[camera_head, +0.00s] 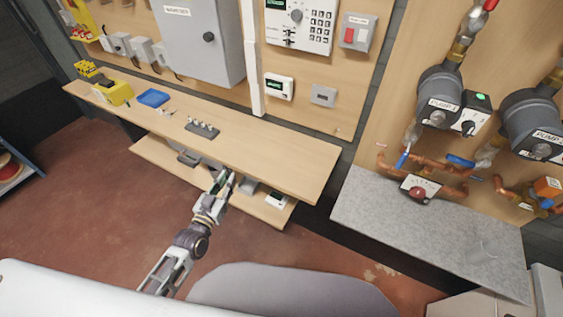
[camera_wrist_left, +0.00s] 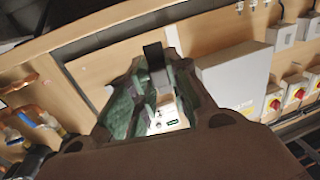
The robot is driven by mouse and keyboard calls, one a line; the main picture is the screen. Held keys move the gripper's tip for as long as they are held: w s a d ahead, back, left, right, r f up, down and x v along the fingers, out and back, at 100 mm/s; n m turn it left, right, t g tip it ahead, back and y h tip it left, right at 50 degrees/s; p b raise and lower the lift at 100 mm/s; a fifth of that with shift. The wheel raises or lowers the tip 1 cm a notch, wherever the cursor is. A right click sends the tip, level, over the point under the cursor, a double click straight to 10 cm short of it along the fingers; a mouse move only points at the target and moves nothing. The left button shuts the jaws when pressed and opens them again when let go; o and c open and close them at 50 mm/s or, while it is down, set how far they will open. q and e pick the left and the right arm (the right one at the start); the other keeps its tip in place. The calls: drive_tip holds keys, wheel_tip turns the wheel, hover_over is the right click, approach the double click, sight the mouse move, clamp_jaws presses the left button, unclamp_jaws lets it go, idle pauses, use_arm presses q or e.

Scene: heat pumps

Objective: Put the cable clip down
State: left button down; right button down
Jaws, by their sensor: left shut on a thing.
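My left gripper (camera_head: 226,182) reaches out over the front of the wooden bench, in front of its lower shelf in the head view. In the left wrist view its fingers (camera_wrist_left: 152,95) are close together around a small dark piece (camera_wrist_left: 154,54), which I take to be the cable clip. Its shape is mostly hidden by the fingers, and in the head view it is too small to make out. It is held in the air; whether it touches anything cannot be told. My right gripper is in neither view.
The bench top (camera_head: 265,150) is bare toward its right end. A dark strip with several small fittings (camera_head: 202,129), a blue tray (camera_head: 153,98) and a yellow box (camera_head: 117,92) stand further left. The lower shelf (camera_head: 155,156) holds a white device (camera_head: 276,199). A grey-topped counter (camera_head: 430,235) is at right.

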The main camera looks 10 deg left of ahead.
use_arm(q)
drive_tip(key=shift+w+d+r+n+y, duration=0.15)
drive_tip(key=shift+d+n+y, duration=0.3)
drive_tip(key=shift+d+y, duration=0.35)
drive_tip(key=shift+d+r+n+y, duration=0.1)
drive_tip(key=shift+d+n+y, duration=0.45)
drive_tip(key=shift+d, duration=0.3)
drive_tip(key=shift+d+y, duration=0.1)
drive_tip(key=shift+y, duration=0.15)
drive_tip(key=shift+f+b, duration=0.3)
drive_tip(key=shift+f, duration=0.15)
